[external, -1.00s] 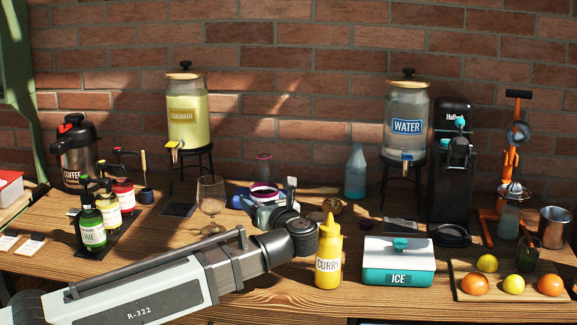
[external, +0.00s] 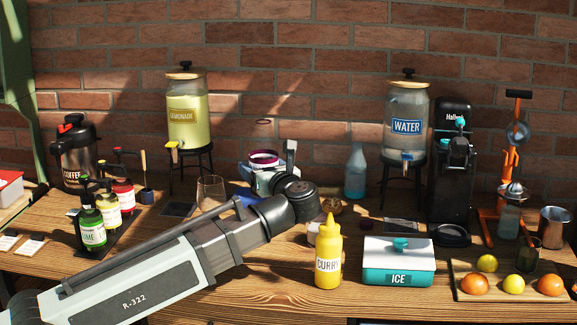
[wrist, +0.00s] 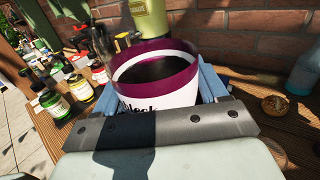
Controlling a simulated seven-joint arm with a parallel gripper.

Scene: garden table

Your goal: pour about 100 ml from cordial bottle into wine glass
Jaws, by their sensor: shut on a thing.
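The cordial bottle (external: 264,157) has a white label with a purple band and a thin reddish rim above. In the wrist view the bottle (wrist: 170,92) is close, upright-looking and dark inside, with partly readable lettering. My gripper (external: 268,172) is shut on it, with blue-grey fingers on both sides in the wrist view (wrist: 157,92). It holds the bottle above the table. The empty-looking wine glass (external: 210,188) stands left of the bottle in the external view. My arm hides its lower part.
A lemonade dispenser (external: 187,120) on a stand is behind the glass. Several syrup bottles (external: 107,212) stand at left. A curry bottle (external: 328,258) and ice box (external: 398,268) are right of my arm. A blue bottle (external: 355,174) stands at the back.

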